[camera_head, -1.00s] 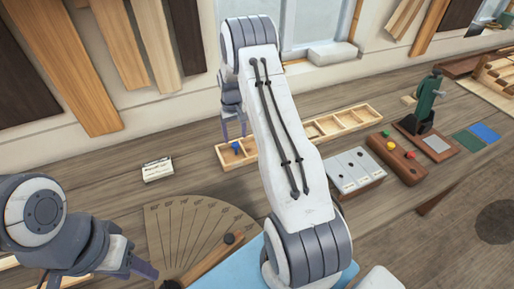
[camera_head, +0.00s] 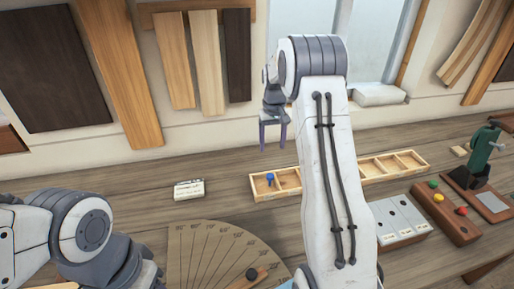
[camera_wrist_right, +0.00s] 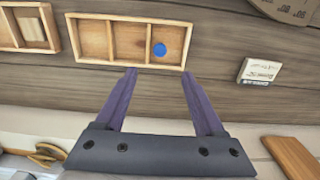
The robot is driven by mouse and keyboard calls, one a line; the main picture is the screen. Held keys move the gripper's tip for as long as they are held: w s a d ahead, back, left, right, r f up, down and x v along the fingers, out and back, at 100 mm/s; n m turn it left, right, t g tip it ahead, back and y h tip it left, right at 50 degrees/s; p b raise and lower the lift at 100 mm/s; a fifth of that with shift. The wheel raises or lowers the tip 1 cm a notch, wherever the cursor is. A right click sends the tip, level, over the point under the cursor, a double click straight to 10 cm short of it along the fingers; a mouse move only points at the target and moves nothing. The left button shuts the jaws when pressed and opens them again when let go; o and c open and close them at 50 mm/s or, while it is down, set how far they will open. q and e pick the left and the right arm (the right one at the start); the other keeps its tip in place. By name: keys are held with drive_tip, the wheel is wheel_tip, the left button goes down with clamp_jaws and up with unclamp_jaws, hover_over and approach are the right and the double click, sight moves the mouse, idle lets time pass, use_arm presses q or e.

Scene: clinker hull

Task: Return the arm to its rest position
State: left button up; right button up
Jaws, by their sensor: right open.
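My right gripper (camera_head: 273,137) is open and empty. It hangs in the air behind the left end of a long wooden compartment tray (camera_head: 345,173). In the right wrist view its two purple fingers (camera_wrist_right: 160,90) are spread apart with nothing between them. A blue round-topped piece (camera_head: 270,179) stands in the end compartment of the tray, and it also shows in the right wrist view (camera_wrist_right: 160,49). My right arm hides part of the tray's middle. My left arm is at the lower left, and its gripper is not in view.
A fan-shaped wooden board (camera_head: 215,250) lies in front. A white panel block (camera_head: 400,220), a brown block with coloured knobs (camera_head: 446,213) and a green tool (camera_head: 483,155) stand right. Wood planks hang on the wall.

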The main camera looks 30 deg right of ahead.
drive_tip(key=s+a+r+n+b, duration=0.15)
drive_tip(key=s+a, duration=0.25)
drive_tip(key=a, duration=0.7)
drive_tip(key=s+a+r+n+b, duration=0.1)
drive_tip(key=s+a+r+n, duration=0.3)
drive_tip(key=a, duration=0.7)
drive_tip(key=s+a+f+n, duration=0.1)
drive_tip(key=s+a, duration=0.2)
drive_tip(key=s, duration=0.5)
drive_tip(key=s+a+f+n+b, duration=0.1)
drive_tip(key=s+a+n, duration=0.1)
drive_tip(key=s, duration=0.7)
drive_tip(key=s+a+f+n+y+b, duration=0.1)
drive_tip(key=s+a, duration=0.3)
drive_tip(key=s, duration=0.4)
drive_tip(key=shift+s+a+f, duration=0.15)
drive_tip(key=shift+a+f, duration=0.2)
drive_tip(key=shift+f, duration=0.1)
drive_tip(key=shift+n, duration=0.25)
